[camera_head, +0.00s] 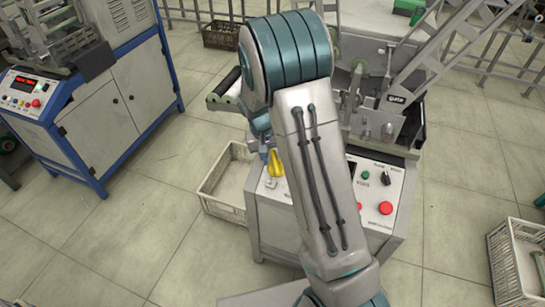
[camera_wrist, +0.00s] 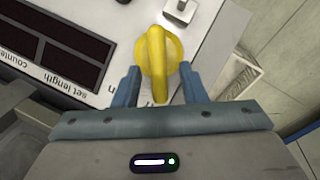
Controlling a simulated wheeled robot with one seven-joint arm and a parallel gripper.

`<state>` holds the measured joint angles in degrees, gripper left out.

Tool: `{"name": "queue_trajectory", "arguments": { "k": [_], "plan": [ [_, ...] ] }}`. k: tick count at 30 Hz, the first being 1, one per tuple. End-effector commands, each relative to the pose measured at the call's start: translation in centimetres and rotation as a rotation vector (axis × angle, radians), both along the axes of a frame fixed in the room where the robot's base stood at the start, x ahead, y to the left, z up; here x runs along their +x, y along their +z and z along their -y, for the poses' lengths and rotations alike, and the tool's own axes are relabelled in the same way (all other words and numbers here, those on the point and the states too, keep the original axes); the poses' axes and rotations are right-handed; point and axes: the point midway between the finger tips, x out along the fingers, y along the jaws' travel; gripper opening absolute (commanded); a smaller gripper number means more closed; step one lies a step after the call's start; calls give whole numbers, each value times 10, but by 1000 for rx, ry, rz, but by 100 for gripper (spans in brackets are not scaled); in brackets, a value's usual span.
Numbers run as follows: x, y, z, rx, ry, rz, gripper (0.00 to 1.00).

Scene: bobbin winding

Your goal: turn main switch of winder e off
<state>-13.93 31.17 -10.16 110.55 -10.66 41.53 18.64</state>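The yellow main switch (camera_wrist: 158,48) is a round rotary knob with a raised grip bar, on the pale panel of the winder (camera_head: 276,218). In the wrist view the bar points down the picture, towards my palm. In the head view the knob (camera_head: 274,167) shows at the panel's left end, partly hidden by my arm. My gripper (camera_wrist: 160,76) has its two blue fingers apart, one on each side of the knob, with gaps to the bar. Whether a finger touches the knob's rim I cannot tell. No letter naming the winder is readable.
The panel also carries a red button (camera_head: 385,208), a green button (camera_head: 366,174) and a dark display (camera_wrist: 62,45). A cream crate (camera_head: 213,190) stands left of the winder, another crate (camera_head: 501,262) at right. Another winder (camera_head: 100,115) stands at left. Floor between is clear.

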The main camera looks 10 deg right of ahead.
Motion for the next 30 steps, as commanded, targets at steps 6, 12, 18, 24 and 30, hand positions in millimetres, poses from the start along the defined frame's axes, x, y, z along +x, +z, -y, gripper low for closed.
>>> {"name": "queue_trajectory", "arguments": {
  "k": [6, 12, 18, 24, 30],
  "plan": [
    [2, 48, -10, 1, 1, 6, 38],
    [4, 91, -21, 1, 3, 6, 38],
    [4, 117, -27, 1, 3, 3, 38],
    [4, 124, -28, 1, 3, 0, 38],
    [4, 124, -28, 0, 2, 1, 38]
  ]
}}
